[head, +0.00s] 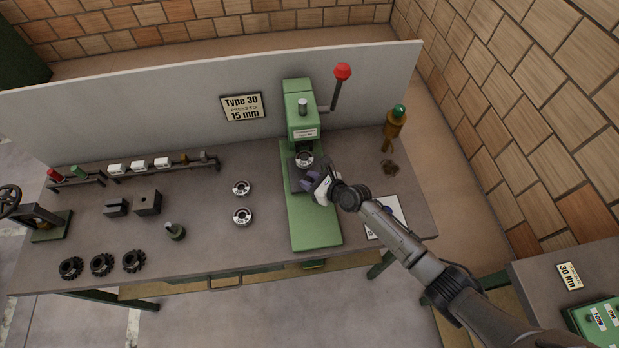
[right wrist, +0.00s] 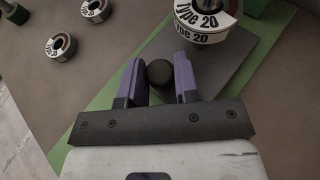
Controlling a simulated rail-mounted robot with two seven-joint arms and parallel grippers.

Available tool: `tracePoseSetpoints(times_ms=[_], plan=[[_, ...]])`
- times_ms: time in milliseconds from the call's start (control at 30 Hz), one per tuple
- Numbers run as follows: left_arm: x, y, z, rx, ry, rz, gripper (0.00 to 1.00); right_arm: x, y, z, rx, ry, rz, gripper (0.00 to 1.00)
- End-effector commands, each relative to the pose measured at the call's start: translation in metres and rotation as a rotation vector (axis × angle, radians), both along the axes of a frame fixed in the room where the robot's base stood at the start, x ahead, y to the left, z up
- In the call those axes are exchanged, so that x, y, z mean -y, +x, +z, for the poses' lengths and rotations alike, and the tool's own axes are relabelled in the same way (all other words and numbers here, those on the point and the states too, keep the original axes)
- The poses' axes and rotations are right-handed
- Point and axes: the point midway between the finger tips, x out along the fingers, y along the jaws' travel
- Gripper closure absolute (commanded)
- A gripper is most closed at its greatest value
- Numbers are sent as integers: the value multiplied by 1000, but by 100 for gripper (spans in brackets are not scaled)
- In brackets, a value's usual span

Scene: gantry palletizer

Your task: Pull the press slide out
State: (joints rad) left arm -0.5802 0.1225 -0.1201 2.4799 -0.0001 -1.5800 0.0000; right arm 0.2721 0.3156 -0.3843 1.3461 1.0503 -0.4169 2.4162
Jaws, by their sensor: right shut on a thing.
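The green press (head: 302,122) stands at the back of the bench, its long green base reaching toward the front edge. Its dark grey slide (head: 295,178) lies on the base under the ram and also shows in the right wrist view (right wrist: 232,72). A round part (head: 304,160) sits on the slide; in the right wrist view its label reads "Type 20" (right wrist: 207,28). My right gripper (head: 314,183) is at the slide's front, its purple fingers shut on the black round knob (right wrist: 160,75). My left gripper is out of view.
Two round parts (head: 242,188) (head: 242,216) lie left of the press. A red-knobbed lever (head: 342,72) rises at the press's right. A brown post with a green top (head: 396,122) and a paper sheet (head: 388,216) are to the right. The base's front end is clear.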

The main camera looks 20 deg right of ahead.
Motion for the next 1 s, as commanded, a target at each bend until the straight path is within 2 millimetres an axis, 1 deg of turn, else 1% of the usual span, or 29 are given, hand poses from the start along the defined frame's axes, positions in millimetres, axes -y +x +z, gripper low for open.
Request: tracePoseSetpoints(times_ms=[33,133,200,400,500,700,833,1000], plan=[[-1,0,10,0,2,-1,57,-2,-7,4,-3,1,0,100],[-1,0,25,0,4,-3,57,-6,-23,6,-4,3,0,100],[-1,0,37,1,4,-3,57,-9,-38,7,-4,3,-1,100],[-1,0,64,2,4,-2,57,-19,-81,6,-4,2,-1,100],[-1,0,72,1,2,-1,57,-24,-101,5,-5,4,0,100],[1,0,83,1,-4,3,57,-31,-132,3,-1,2,-1,100],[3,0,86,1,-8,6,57,-34,-145,2,0,1,0,100],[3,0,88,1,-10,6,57,-36,-153,1,1,1,0,100]])
